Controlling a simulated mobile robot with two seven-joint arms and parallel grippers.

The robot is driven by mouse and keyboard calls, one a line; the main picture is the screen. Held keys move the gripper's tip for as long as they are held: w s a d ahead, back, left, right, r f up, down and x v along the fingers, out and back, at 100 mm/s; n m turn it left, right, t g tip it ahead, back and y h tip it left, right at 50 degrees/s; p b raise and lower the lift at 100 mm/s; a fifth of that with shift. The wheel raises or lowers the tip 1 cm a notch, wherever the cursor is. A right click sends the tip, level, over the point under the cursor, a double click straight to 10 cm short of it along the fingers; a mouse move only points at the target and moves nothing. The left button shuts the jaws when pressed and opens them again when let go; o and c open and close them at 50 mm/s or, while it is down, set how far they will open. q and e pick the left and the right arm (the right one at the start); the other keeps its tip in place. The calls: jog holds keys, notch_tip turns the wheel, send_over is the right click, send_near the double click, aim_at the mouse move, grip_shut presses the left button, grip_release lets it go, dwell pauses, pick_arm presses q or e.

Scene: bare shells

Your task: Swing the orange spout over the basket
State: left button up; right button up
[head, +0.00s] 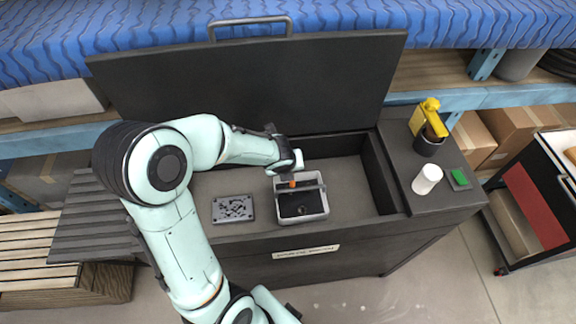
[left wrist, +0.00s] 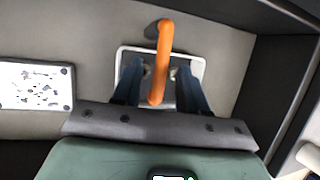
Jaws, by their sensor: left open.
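The orange spout (head: 291,184) is mostly hidden by my left gripper in the head view. In the left wrist view the spout (left wrist: 164,45) shows as a long, slightly slanted bar across a white-rimmed tub (left wrist: 197,63). That tub, which may be the basket, also shows in the head view as a light-grey frame with a dark inside (head: 325,204). My left gripper (head: 291,174) is above the tub's far left part. In the left wrist view its blue fingers (left wrist: 158,72) are apart, one on each side of the spout. Contact cannot be told. My right gripper is not in view.
A grey speckled plate (head: 232,209) lies left of the tub. A raised dark lid (head: 250,85) stands behind. On the right ledge are a yellow item in a dark cup (head: 430,120), a white cylinder (head: 427,179) and a green block (head: 459,177). The trough floor right of the tub is clear.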

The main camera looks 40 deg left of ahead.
pick_arm(q)
jog(key=p+v, duration=0.2)
jog(key=v, duration=1.1)
jog(key=shift+r+p, duration=0.2)
jog(key=shift+p, duration=0.15)
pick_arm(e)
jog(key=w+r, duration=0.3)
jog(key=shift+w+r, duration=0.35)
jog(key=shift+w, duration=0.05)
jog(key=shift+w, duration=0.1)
